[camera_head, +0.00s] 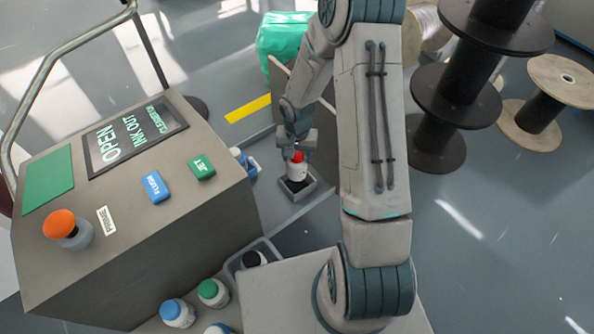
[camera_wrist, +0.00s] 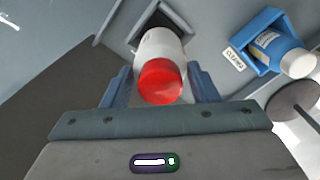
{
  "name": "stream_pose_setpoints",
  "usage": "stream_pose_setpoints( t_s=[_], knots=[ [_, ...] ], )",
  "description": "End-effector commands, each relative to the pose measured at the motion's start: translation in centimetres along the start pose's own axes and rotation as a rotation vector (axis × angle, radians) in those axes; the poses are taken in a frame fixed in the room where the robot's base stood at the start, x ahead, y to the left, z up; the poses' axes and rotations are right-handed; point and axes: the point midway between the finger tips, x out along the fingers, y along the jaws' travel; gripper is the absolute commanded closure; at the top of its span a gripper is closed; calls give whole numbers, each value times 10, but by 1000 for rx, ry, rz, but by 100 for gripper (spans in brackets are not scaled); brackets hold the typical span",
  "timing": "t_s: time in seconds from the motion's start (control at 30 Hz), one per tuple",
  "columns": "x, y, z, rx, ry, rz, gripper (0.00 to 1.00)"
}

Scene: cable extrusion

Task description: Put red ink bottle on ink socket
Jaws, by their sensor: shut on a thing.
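The red ink bottle (camera_head: 297,171) is white with a red cap and stands at the grey square ink socket (camera_head: 285,192). In the wrist view the bottle (camera_wrist: 160,66) lies between the two fingers of my gripper (camera_wrist: 160,88), which is shut on it. The socket (camera_wrist: 180,14) shows behind the bottle's lower end. The bottle's base is at the socket opening, but I cannot tell whether it is fully seated. My gripper (camera_head: 298,148) comes down on the bottle from above in the head view.
The grey console (camera_head: 130,240) with blue and green buttons stands at left. Blue-capped (camera_head: 177,313) and green-capped (camera_head: 212,292) bottles and a grey bin (camera_head: 236,264) are at the front. Cable spools (camera_head: 440,110) stand at right.

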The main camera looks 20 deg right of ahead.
Motion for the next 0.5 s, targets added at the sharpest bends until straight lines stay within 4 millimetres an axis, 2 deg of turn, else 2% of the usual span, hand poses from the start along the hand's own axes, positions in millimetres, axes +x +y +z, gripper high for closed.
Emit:
stream_pose_setpoints(
  t_s=[0.03, 0.23, 0.4, 0.5],
  knots=[
    [13, 0, 0, -1, -2, 1, 89],
    [32, -1, 0, -3, 0, 0, 89],
    [56, -1, 0, -3, 0, 0, 89],
    [57, -1, 0, -2, 1, 0, 89]
  ],
)
